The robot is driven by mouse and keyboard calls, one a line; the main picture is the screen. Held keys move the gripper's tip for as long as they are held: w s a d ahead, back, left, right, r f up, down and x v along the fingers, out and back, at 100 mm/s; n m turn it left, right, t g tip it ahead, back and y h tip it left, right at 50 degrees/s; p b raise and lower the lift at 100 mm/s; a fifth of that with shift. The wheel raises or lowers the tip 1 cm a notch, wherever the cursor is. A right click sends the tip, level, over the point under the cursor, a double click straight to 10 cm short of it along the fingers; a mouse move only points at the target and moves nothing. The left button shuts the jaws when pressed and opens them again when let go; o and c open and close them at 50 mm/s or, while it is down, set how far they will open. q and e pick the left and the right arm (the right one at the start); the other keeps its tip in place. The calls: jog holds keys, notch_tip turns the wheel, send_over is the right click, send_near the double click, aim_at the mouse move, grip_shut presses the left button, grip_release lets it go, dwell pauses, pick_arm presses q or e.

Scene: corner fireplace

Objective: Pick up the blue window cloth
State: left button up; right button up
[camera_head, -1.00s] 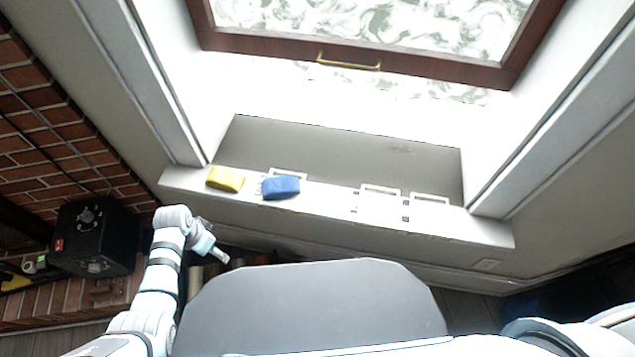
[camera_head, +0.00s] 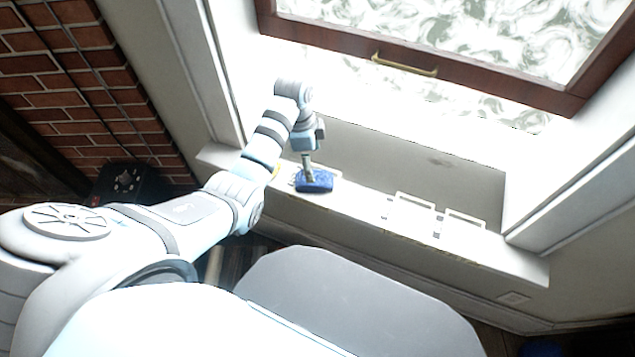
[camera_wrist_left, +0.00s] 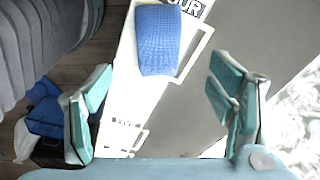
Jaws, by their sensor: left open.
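The blue window cloth (camera_head: 316,184) lies on the white window sill (camera_head: 365,212), directly below my left gripper (camera_head: 307,168) in the head view. The gripper overlaps the cloth's upper part there. In the left wrist view the cloth (camera_wrist_left: 157,40) is a ribbed blue block at the top middle, beyond the fingertips. My left gripper (camera_wrist_left: 163,85) is open there, its teal pads wide apart with nothing between them. My right gripper is in neither view.
White rectangular frames (camera_head: 410,208) mark the sill to the right of the cloth.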

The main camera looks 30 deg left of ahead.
pick_arm(q)
jog(key=f, duration=0.2)
jog(key=f+b, duration=0.1)
jog(key=f, duration=0.2)
jog(key=d+f+b, duration=0.1)
jog(key=f, duration=0.1)
jog(key=shift+f, duration=0.35)
jog(key=shift+c, duration=0.2)
jog(key=shift+r, duration=0.1)
jog(key=c, duration=1.2)
jog(key=shift+r, duration=0.1)
notch_tip(320, 180, up, 20)
jog(key=p, duration=0.8)
jog(key=shift+p, duration=0.35)
